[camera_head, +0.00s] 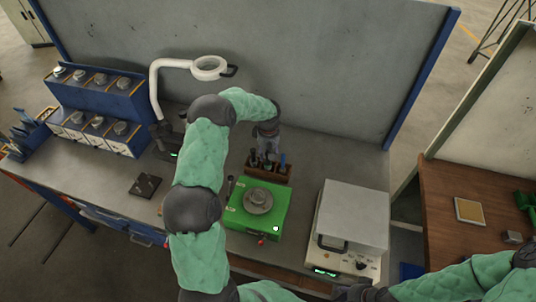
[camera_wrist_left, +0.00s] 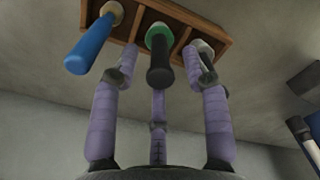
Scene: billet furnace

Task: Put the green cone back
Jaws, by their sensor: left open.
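A wooden rack (camera_head: 284,178) with several upright tools stands behind the green box (camera_head: 236,220); it also shows in the left wrist view (camera_wrist_left: 190,17). There, a dark handle with a green collar (camera_wrist_left: 160,60) stands in the rack's middle. I cannot tell whether this is the green cone, and no separate green cone is clear. My left gripper (camera_head: 268,143) is above the rack. Its purple fingers (camera_wrist_left: 165,68) are open, spread around the dark handle, with no clear contact. The end of my right arm shows at the bottom edge; its fingers are not clear.
A blue-handled tool (camera_wrist_left: 88,48) stands left of the dark handle. A white instrument (camera_head: 350,215) stands right of the green box. A ring lamp (camera_head: 210,68) rises behind my left arm. Blue units with knobs (camera_head: 98,95) stand at the left. A grey panel (camera_head: 330,60) closes the back.

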